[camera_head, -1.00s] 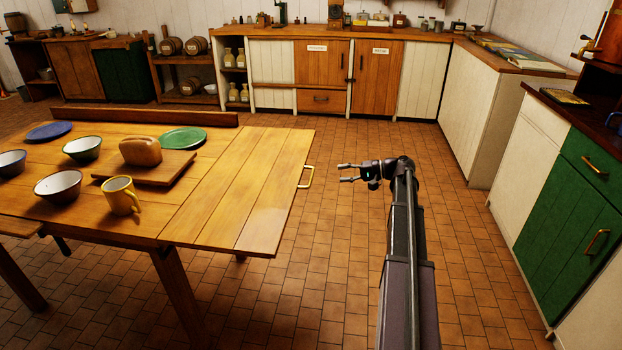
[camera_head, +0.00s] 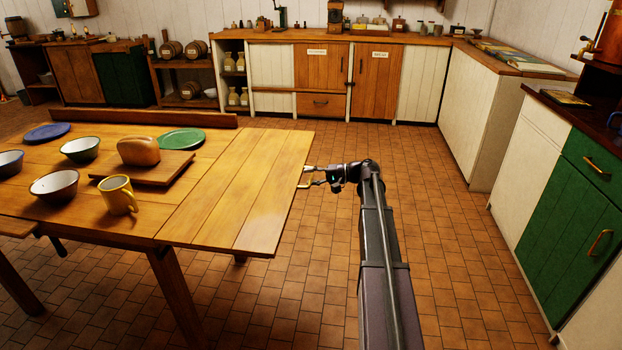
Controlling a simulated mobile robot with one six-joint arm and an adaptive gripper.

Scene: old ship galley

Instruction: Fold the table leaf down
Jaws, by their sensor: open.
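The table leaf (camera_head: 240,190) is a plain wooden flap at the right end of the wooden table. It is raised and level with the tabletop, and nothing stands on it. A brass handle (camera_head: 304,184) sits on its right edge, partly hidden by my gripper. My gripper (camera_head: 309,176) is open at the handle, pointing left, with its fingertips close to the leaf's edge. I cannot tell whether the fingers touch the handle or stand around it.
On the fixed tabletop are a yellow mug (camera_head: 118,195), a bread loaf on a board (camera_head: 150,178), a green plate (camera_head: 182,139), a blue plate (camera_head: 47,132) and several bowls. The tiled floor (camera_head: 440,250) right of the leaf is clear up to the green cabinet (camera_head: 570,232).

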